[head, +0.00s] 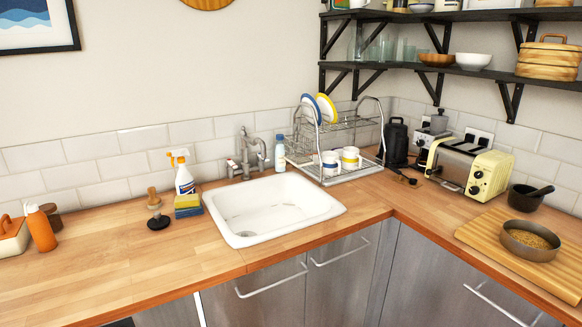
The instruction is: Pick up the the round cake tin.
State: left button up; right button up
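The round cake tin (521,251) is in the head view at the far right. It is a low, dark grey metal tin with a tan, grainy filling inside. It stands upright on a wooden cutting board (482,233) on the right-hand counter. Neither of my grippers shows in this view, so their place relative to the tin cannot be seen.
A black mortar with pestle (527,197) stands just behind the tin, and a cream toaster (468,166) is behind the board. A white sink (270,208) and dish rack (336,142) are further left. Shelves (455,72) hang above. The counter left of the board is partly clear.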

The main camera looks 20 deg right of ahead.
aim_at(529, 241)
jog(key=i+z, duration=0.2)
jog(key=z, duration=0.25)
jog(key=i+z, duration=0.25)
jog(key=z, duration=0.15)
jog(key=i+z, duration=0.25)
jog(key=z, duration=0.2)
jog(key=i+j+z, duration=0.15)
jog(key=z, duration=0.25)
jog(key=i+j+z, duration=0.2)
jog(key=z, duration=0.25)
